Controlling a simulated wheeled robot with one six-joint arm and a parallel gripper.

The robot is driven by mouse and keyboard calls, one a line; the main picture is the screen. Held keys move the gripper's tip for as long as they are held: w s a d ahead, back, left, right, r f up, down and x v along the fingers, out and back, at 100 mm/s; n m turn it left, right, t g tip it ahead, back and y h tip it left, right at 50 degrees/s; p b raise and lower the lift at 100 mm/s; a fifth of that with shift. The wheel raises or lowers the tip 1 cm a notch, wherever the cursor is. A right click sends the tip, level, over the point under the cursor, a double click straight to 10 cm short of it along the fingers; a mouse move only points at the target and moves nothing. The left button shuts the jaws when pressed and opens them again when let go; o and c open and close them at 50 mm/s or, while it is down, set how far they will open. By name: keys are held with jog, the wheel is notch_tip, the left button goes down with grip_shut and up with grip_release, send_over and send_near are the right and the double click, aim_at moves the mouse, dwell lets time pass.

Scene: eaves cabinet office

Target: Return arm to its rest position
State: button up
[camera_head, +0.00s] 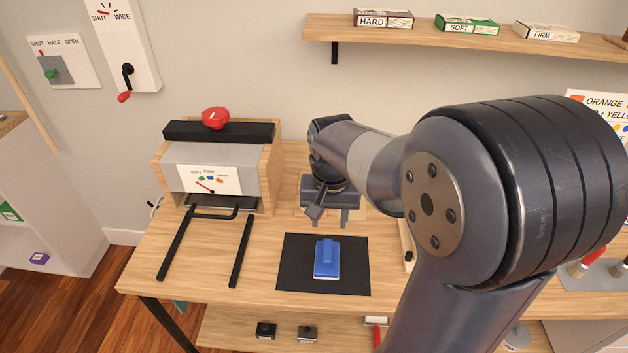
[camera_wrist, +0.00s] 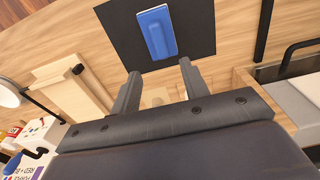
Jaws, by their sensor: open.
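My gripper (camera_head: 329,217) hangs above the wooden table (camera_head: 262,257), just behind a black mat (camera_head: 297,277). Its two fingers are apart, with nothing between them, and they also show in the wrist view (camera_wrist: 161,88). My arm reaches in from the right of the head view and hides part of the table and wall. A blue block with a raised handle and a pale base (camera_head: 326,259) lies on the mat, apart from the fingers. In the wrist view the blue block (camera_wrist: 157,33) lies on the mat beyond the fingertips.
A press-like box with a red knob (camera_head: 215,118) and dial stands at the table's back left, its two black rails (camera_head: 177,247) reaching forward. A wall shelf (camera_head: 461,44) holds several small boxes. A lower shelf (camera_head: 237,327) holds small black items.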

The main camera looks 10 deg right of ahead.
aim_at(328, 248)
jog(key=f, duration=1.2)
jog(key=shift+w+d, duration=0.15)
jog(key=shift+w, duration=0.2)
jog(key=shift+r, duration=1.6)
